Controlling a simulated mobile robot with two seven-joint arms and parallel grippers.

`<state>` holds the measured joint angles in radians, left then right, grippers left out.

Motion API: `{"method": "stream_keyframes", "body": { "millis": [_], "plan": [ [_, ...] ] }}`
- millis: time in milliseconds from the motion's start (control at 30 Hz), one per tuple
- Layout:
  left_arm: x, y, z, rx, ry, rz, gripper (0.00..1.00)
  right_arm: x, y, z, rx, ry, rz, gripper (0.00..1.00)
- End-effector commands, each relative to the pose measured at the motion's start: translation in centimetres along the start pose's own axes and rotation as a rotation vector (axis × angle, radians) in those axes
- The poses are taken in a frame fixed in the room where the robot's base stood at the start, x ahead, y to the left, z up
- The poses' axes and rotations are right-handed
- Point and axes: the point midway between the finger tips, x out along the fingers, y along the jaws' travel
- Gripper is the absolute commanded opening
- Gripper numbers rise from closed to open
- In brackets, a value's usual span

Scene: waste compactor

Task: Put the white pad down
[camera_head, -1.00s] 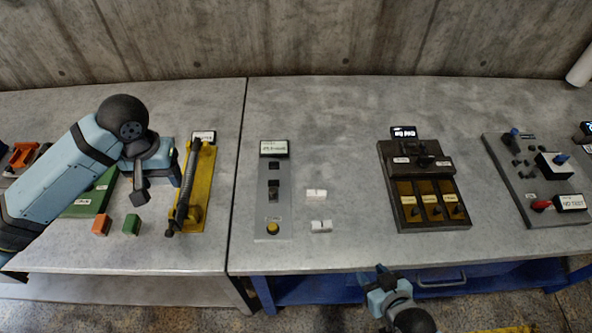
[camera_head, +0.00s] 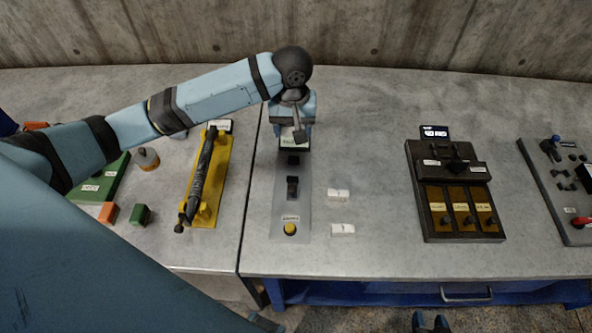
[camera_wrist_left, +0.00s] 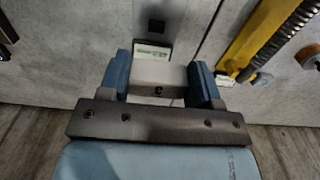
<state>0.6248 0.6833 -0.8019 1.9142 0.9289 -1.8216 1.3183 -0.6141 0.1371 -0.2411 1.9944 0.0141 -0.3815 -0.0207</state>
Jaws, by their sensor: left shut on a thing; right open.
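My left gripper (camera_head: 293,112) hangs above the top end of the grey control panel (camera_head: 290,212) in the head view. In the left wrist view, its two blue fingers (camera_wrist_left: 160,82) are shut on a white pad (camera_wrist_left: 158,74), one finger at each side. The pad is hard to make out in the head view, where the gripper hides it. Two other small white blocks (camera_head: 338,195) (camera_head: 342,230) lie on the table right of the panel. My right gripper (camera_head: 430,322) is open and empty at the bottom edge, in front of the table.
A yellow device (camera_head: 224,180) with a black bar lies left of the panel. An orange block (camera_head: 108,212) and a green block (camera_head: 140,214) lie further left. A black box with yellow bays (camera_head: 430,215) stands to the right. Bare table lies between it and the white blocks.

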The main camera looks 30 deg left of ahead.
Motion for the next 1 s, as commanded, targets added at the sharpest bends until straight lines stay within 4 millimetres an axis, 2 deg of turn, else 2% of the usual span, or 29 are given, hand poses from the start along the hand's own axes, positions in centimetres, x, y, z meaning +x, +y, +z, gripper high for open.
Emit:
{"method": "stream_keyframes", "body": {
  "millis": [33, 200, 400, 667, 900, 1000],
  "plan": [
    [1.5, -0.1, 0.1, 0.000, -0.004, -0.004, 0.34, -0.1, 0.1, -0.2, -0.002, 0.003, 0.000, 0.43],
    [6.1, -0.1, 0.1, 0.001, -0.003, -0.004, 0.34, -0.2, 0.3, -0.5, -0.004, 0.008, 0.003, 0.43],
    [10.3, -0.1, 0.1, 0.002, -0.002, -0.002, 0.34, -0.2, 0.6, -0.5, -0.005, 0.007, 0.009, 0.43],
    [12.3, -0.1, 0.0, 0.003, 0.000, -0.001, 0.34, -0.2, 0.6, -0.1, -0.005, 0.000, 0.010, 0.43],
    [15.7, 0.0, 0.1, 0.004, 0.000, -0.001, 0.34, -0.2, 0.6, -0.2, -0.005, -0.001, 0.009, 0.43],
    [15.9, 0.0, 0.1, 0.005, 0.001, -0.001, 0.34, -0.2, 0.5, -0.2, -0.005, 0.000, 0.008, 0.43]
  ]
}}
